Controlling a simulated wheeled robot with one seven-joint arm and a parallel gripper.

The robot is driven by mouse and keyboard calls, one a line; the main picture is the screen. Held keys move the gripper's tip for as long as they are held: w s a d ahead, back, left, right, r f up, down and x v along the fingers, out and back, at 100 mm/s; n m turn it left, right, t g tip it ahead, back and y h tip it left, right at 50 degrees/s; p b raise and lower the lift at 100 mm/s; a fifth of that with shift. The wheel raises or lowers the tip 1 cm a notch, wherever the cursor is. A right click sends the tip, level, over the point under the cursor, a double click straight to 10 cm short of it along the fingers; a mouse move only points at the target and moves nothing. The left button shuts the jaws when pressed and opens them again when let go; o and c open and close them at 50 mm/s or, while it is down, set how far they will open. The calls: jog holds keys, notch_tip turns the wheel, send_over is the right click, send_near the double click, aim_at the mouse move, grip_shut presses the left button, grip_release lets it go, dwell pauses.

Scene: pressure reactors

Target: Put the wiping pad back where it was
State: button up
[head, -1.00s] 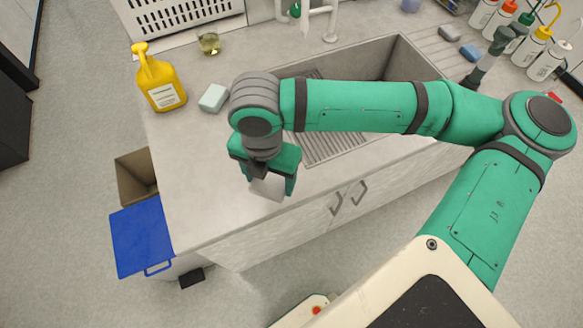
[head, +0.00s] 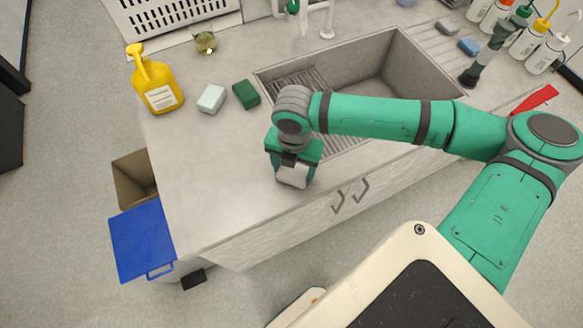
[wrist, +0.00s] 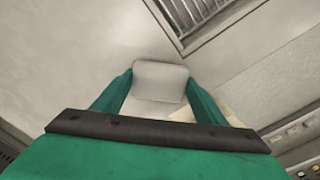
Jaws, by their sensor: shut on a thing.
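My gripper (head: 292,168) is shut on a light grey pad (head: 292,178), near the counter's front edge, left of the cabinet handles. In the wrist view the pad (wrist: 160,76) sits between the two green fingers of my gripper (wrist: 160,92). Whether the pad touches the counter is hard to tell. A pale pad (head: 211,98) and a dark green pad (head: 246,94) lie side by side on the counter (head: 205,180), left of the sink.
A yellow bottle (head: 155,85) and a small glass jar (head: 205,42) stand at the back left. The sink (head: 385,75) lies behind my arm. A grey pad (head: 447,27) and a blue pad (head: 468,46) lie right of it. A blue-lidded bin (head: 142,243) stands at the left.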

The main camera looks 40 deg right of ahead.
aim_at(293, 172)
jog(key=shift+a+f, duration=0.15)
jog(key=shift+a, duration=0.05)
jog(key=shift+s, duration=0.1)
jog(key=o, duration=1)
jog(key=shift+d+f, duration=0.1)
jog(key=shift+f, duration=0.05)
jog(key=shift+o, duration=0.2)
notch_tip(293, 172, up, 12)
jog(key=shift+r, duration=0.2)
